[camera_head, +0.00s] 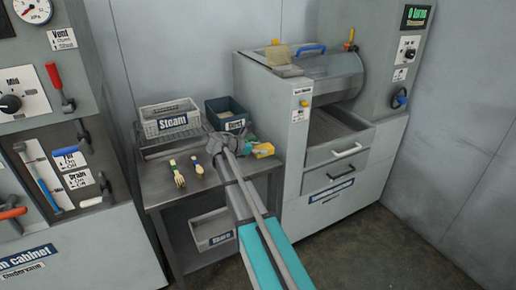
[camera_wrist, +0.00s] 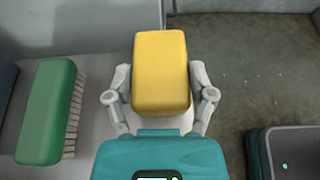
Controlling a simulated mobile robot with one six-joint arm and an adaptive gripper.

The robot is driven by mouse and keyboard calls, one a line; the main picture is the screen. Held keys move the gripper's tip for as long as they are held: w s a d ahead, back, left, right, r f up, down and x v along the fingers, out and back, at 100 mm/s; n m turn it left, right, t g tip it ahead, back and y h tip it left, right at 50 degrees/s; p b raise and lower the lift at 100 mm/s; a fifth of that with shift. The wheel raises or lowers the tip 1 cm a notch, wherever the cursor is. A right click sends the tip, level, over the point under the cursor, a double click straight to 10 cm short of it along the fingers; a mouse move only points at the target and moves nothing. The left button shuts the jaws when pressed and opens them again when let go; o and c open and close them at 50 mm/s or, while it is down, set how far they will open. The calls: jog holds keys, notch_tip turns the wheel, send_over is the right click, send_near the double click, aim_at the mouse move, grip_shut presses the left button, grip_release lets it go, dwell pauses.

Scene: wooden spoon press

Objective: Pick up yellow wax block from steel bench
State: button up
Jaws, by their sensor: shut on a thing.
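The yellow wax block (camera_wrist: 161,70) is a smooth, rounded rectangular block between my two fingers in the wrist view. In the head view the yellow block (camera_head: 264,150) shows at the right edge of the steel bench (camera_head: 160,192). My gripper (camera_wrist: 160,92) is shut on the block, one finger against each long side. In the head view my gripper (camera_head: 252,148) is small and partly hidden by my arm. I cannot tell whether the block touches the bench or is clear of it.
A green-backed brush (camera_wrist: 45,110) lies left of the block on the bench. A white crate marked Steam (camera_head: 170,120) and a dark blue bin (camera_head: 226,114) stand at the bench's back. The press cabinet (camera_head: 300,125) stands close on the right.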

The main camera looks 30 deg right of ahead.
jog(key=s+d+r+p, duration=0.4)
jog(key=s+r+p, duration=0.3)
jog(key=s, duration=0.5)
jog(key=shift+r, duration=0.75)
